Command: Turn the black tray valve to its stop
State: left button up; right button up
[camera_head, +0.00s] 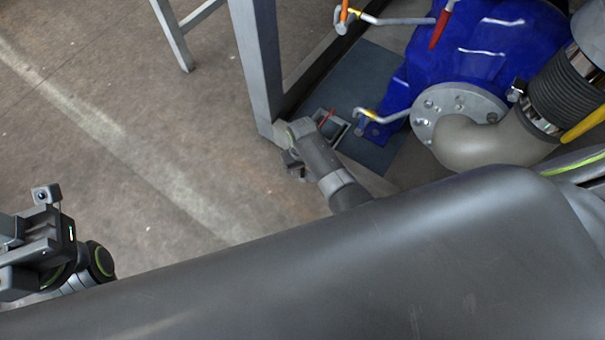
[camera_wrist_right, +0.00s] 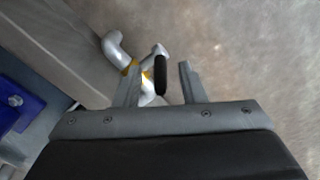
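The black tray valve handle (camera_wrist_right: 160,75) shows in the right wrist view, upright in the picture, on a grey pipe (camera_wrist_right: 114,48) with yellow parts. My right gripper (camera_wrist_right: 160,84) is open, with one finger on each side of the handle. A gap shows on the handle's right; the left finger is nearer, and I cannot tell whether it touches. In the head view my right gripper (camera_head: 292,164) is small and dark beside the frame leg, and I cannot make out the black handle there. My left gripper (camera_head: 40,235) is at the lower left, far from the valve; its finger opening is unclear.
A grey metal frame leg (camera_head: 258,65) stands close to my right gripper. A small tray (camera_head: 331,127) with a red piece lies beside it. A blue machine (camera_head: 480,45) with pipes and handles stands at the upper right. The floor (camera_head: 130,120) at the left is clear.

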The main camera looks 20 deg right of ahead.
jog(key=shift+f+b, duration=0.4)
jog(key=shift+f, duration=0.65)
jog(key=shift+c, duration=0.4)
grip_shut()
